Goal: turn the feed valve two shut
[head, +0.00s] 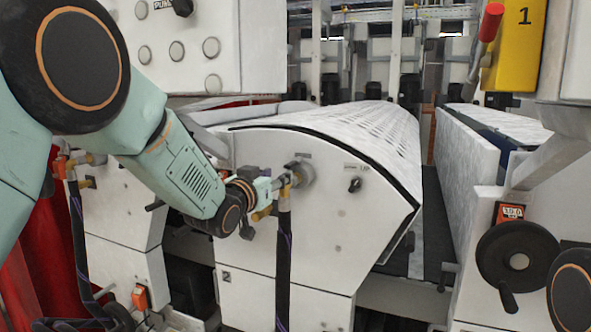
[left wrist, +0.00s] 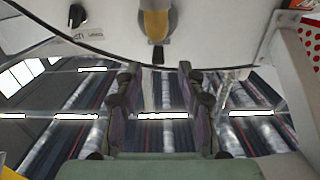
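Feed valve two is on the white end panel marked 2 (head: 248,255) in the head view. It has a grey round fitting (head: 303,173), a brass body and a dark hose (head: 283,250) hanging down. A yellow-brass piece, seemingly its handle (head: 262,214), shows beside my left gripper (head: 267,200). In the left wrist view, the yellow handle (left wrist: 155,24) with a dark tip points down the picture. My left gripper's fingers (left wrist: 158,85) are spread apart, with the handle beyond their tips and a gap between. My right gripper is out of view.
A similar valve (head: 83,160) with a hose is on the unit at left. A small black knob (head: 354,185) is on the same panel. A black handwheel (head: 517,255) stands at right, below a yellow box marked 1 (head: 515,45). A button panel (head: 210,48) hangs above.

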